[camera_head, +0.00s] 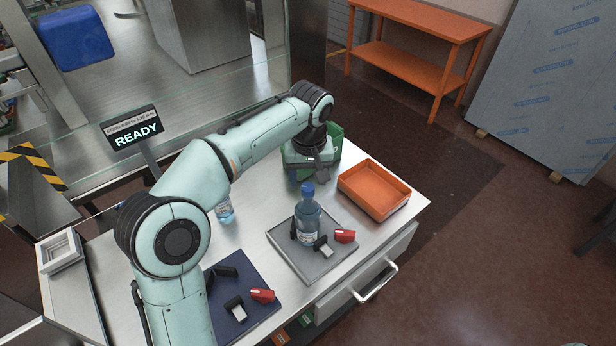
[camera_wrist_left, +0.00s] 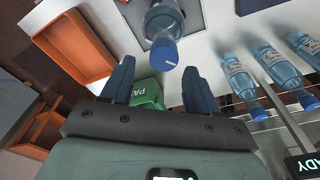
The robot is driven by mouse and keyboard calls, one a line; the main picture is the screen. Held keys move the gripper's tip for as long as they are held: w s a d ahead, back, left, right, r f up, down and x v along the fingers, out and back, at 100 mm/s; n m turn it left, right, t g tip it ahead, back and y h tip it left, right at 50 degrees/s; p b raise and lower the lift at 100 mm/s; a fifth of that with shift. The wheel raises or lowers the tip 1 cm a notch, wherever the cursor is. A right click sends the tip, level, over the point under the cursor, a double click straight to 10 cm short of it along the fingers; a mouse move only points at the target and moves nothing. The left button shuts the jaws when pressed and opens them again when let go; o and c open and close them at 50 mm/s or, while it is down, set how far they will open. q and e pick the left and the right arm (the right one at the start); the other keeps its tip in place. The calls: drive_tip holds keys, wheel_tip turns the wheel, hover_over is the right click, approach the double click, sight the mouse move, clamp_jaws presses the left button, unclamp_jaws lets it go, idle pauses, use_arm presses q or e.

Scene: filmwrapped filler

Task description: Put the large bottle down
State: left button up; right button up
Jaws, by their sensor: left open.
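The large bottle (camera_head: 307,218), clear with a blue cap, stands upright on a grey tray (camera_head: 338,262) on the metal worktop. My left gripper (camera_head: 310,174) is just behind and above its cap in the head view. In the left wrist view the bottle (camera_wrist_left: 162,20) lies beyond the open fingers of my left gripper (camera_wrist_left: 158,80), its cap between their lines, with clear space between finger and bottle. The gripper is empty. My right gripper is not in view.
On the tray lie a black, a grey and a red part (camera_head: 345,236). An orange bin (camera_head: 374,190) stands to the right, a green box (camera_head: 334,142) behind the gripper. A dark blue mat (camera_head: 262,318) with similar parts lies front left. Several bottles (camera_wrist_left: 275,68) stand together.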

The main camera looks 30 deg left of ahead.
use_arm(q)
wheel_tip(320, 180, up, 11)
drive_tip(key=s+p, duration=0.1)
drive_tip(key=shift+d+p, duration=0.35)
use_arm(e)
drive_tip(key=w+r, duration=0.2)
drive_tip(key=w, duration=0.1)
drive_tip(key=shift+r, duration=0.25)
use_arm(q)
drive_tip(key=shift+f, duration=0.1)
